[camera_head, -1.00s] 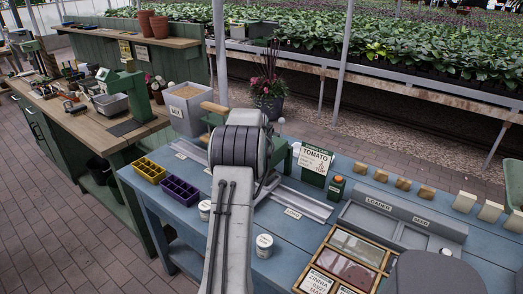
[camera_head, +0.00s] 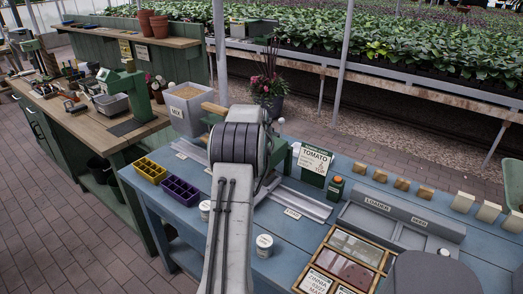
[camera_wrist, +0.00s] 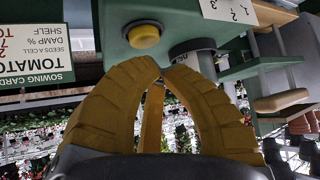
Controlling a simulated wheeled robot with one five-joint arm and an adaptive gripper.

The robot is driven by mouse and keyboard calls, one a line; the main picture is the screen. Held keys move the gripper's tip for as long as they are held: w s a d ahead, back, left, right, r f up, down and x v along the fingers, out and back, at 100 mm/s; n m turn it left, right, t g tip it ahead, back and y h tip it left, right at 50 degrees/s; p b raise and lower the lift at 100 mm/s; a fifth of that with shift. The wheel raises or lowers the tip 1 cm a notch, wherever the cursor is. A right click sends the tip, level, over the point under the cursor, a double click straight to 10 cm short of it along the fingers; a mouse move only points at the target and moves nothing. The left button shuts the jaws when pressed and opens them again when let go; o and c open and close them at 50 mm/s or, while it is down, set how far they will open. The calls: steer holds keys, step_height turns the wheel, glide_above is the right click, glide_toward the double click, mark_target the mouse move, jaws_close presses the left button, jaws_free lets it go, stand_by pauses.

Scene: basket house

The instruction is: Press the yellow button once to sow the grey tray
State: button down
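In the wrist view the round yellow button (camera_wrist: 145,36) sits on a dark green housing, just beyond my fingertips and a little left of them. My gripper (camera_wrist: 163,70) has its yellow ribbed fingers curved together at the tips, with nothing seen between them. The tips look apart from the button, though the gap is hard to judge. In the head view my arm hides the gripper, the button and most of the green machine (camera_head: 281,155). I cannot clearly pick out the grey tray; my arm may hide it.
The tomato sowing card (camera_head: 315,160) stands beside the machine. Yellow (camera_head: 150,171) and purple (camera_head: 181,190) cell trays lie left on the blue bench. A grey mix bin (camera_head: 188,108), a small orange-topped bottle (camera_head: 335,187) and the grey loader trough (camera_head: 378,207) are nearby.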

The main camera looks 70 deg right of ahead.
steer(key=shift+r, duration=0.1)
steer(key=shift+r+p, duration=1.8)
steer(key=shift+r, duration=0.65)
steer(key=shift+f, duration=0.1)
